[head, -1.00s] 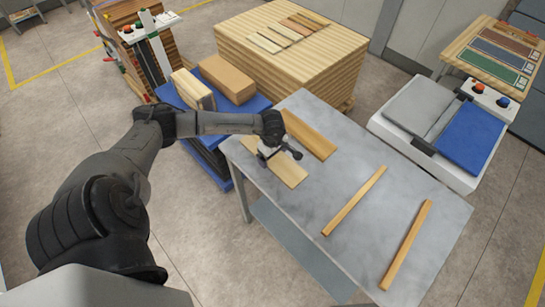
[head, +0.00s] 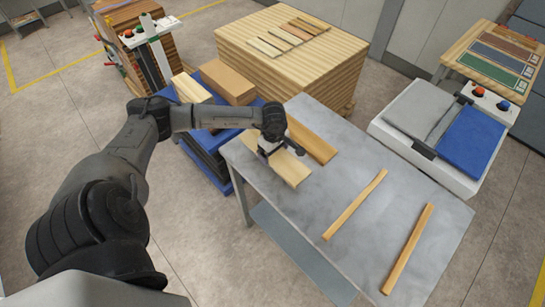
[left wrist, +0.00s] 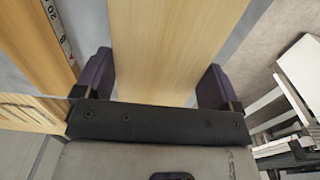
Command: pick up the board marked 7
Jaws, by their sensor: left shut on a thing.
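A flat, pale wooden board (head: 290,167) is at the left end of the grey metal table in the head view. My left gripper (head: 270,145) is shut on it, one finger along each long side. In the left wrist view the board (left wrist: 172,45) runs between the dark fingers of the gripper (left wrist: 156,82). The board appears raised a little above the table. I cannot read a 7 on it; much of it is under the gripper. My right gripper is not in view.
A second board (head: 312,140) lies close behind the held one; a printed strip shows beside it in the wrist view. Two narrow wooden strips (head: 354,205) (head: 407,248) lie on the grey table (head: 385,165). A white machine (head: 395,130) stands behind right.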

